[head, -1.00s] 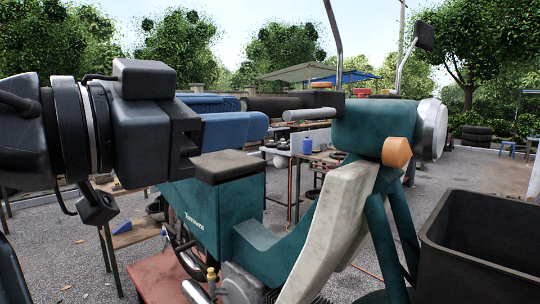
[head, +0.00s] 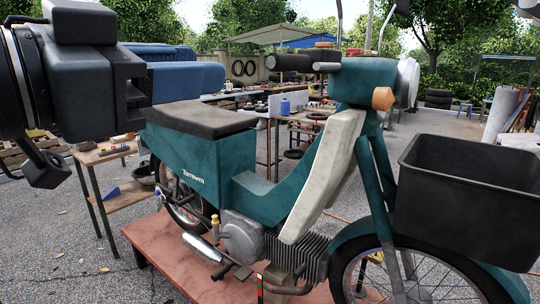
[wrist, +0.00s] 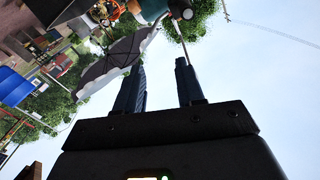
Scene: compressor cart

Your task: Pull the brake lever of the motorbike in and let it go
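The teal motorbike (head: 250,185) stands on a reddish low platform (head: 160,250), its front towards the right. Its handlebar has a black grip (head: 289,62) beside the teal headlamp housing (head: 362,82). I cannot make out the brake lever clearly in either view. My gripper (head: 138,85) is at the upper left of the head view, apart from the handlebar. In the wrist view my gripper (wrist: 161,66) has its two fingers apart with nothing held between them. A teal part of the motorbike (wrist: 153,8) shows beyond the fingers at the top edge.
A black basket (head: 460,200) sits over the front wheel. A thin mirror stalk (head: 340,25) rises from the handlebar. A wooden table (head: 110,150) with tools stands at the left. Behind are a cluttered workbench and a canopy (head: 270,33).

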